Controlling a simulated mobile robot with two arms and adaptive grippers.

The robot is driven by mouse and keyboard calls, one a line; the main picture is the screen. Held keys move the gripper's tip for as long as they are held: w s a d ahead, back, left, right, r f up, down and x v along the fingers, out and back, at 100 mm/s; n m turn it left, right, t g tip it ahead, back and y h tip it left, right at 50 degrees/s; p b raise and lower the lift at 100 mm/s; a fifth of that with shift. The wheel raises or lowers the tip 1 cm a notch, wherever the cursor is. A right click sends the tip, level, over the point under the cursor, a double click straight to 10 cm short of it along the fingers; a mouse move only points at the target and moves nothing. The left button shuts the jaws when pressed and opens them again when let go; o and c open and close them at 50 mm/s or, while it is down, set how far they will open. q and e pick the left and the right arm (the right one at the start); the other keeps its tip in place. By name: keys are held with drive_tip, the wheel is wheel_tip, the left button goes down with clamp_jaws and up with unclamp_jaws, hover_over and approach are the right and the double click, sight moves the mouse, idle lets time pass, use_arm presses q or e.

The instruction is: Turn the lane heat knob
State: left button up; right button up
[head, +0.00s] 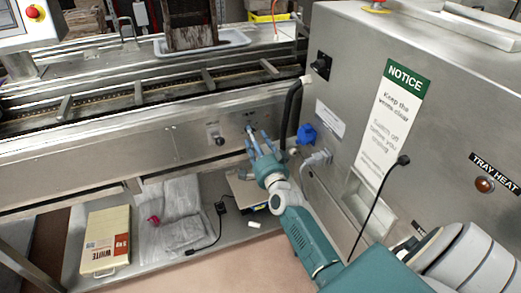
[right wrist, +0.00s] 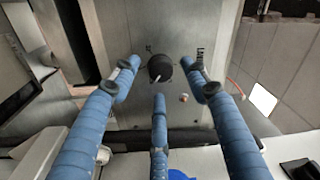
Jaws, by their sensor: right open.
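A round black knob (right wrist: 160,67) with a pale pointer mark sits on a grey metal panel in the right wrist view. A partly covered label (right wrist: 200,54) beside it begins with "LAN". My right gripper (right wrist: 160,80) is open, with its blue fingers spread around the knob; I see no finger clearly touching it. In the head view the right gripper (head: 261,142) reaches the front panel (head: 150,150) of the line, and its fingers hide what lies behind them. My left gripper is not in view.
Another black knob (head: 219,141) is on the panel left of the gripper. A steel cabinet (head: 345,75) with a notice (head: 393,110), a blue knob (head: 306,134) and a black hose (head: 291,110) stands close on the right. A lower shelf holds a white-and-yellow box (head: 106,240).

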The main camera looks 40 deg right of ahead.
drive_tip(key=v, duration=1)
drive_tip(key=s+a+f+n+g+y, duration=0.25)
drive_tip(key=s+a+f, duration=0.2)
drive_tip(key=f, duration=0.75)
drive_tip(key=s+a+f+n+g+y, duration=0.1)
drive_tip(key=s+a+f+n+g, duration=0.3)
drive_tip(key=f, duration=0.8)
drive_tip(key=s+a+f+n+g+y, duration=0.1)
drive_tip(key=s+a+f+n+g, duration=0.25)
drive_tip(key=f, duration=0.85)
drive_tip(key=s+a+f+n+g, duration=0.1)
drive_tip(key=s+f, duration=0.5)
drive_tip(key=s, duration=0.6)
drive_tip(key=s+a+f+n+g, duration=0.1)
drive_tip(key=s+f+n+g, duration=0.2)
drive_tip(key=s, duration=1)
drive_tip(key=s+a+f+n+g, duration=0.1)
drive_tip(key=s+f+n+g, duration=0.2)
drive_tip(key=s+f, duration=0.7)
drive_tip(key=s+n, duration=0.1)
drive_tip(key=s, duration=0.1)
drive_tip(key=shift+s+a+n+y, duration=0.3)
drive_tip(key=shift+a+y, duration=0.05)
drive_tip(key=shift+a, duration=0.05)
drive_tip(key=shift+w, duration=0.1)
